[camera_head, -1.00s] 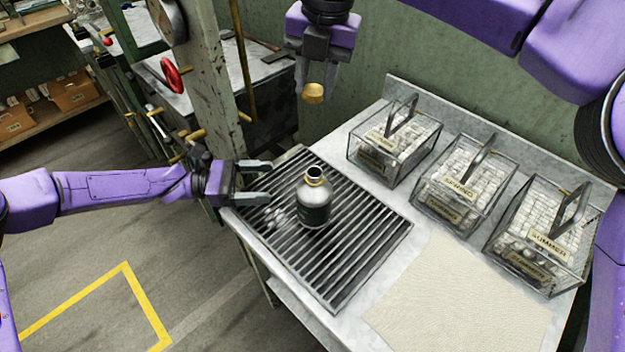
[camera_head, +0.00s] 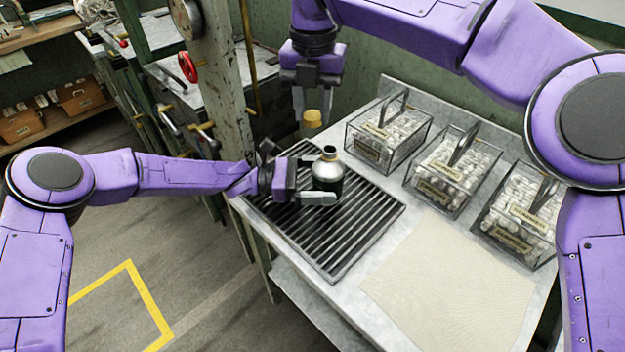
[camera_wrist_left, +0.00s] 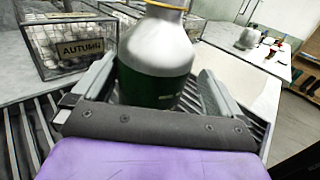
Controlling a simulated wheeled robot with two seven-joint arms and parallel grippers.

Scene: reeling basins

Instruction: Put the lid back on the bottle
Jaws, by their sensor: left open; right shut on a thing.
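A silver and dark bottle (camera_head: 328,174) with an open neck stands upright on the slatted rack (camera_head: 345,250). My left gripper (camera_head: 322,181) is open, with its fingers on either side of the bottle's body. In the left wrist view the bottle (camera_wrist_left: 155,65) stands between the two fingers, its top cut off by the picture's edge. My right gripper (camera_head: 311,112) points down and is shut on the gold-coloured lid (camera_head: 312,118). The lid is held above and behind the bottle, slightly to its left, apart from it.
Three clear baskets with upright handles, a left one (camera_head: 372,150), a middle one (camera_head: 438,185) and a right one (camera_head: 505,230), line the table's back right. A pale cloth (camera_head: 440,285) lies flat at the front right. A worn post (camera_head: 225,95) stands at the left.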

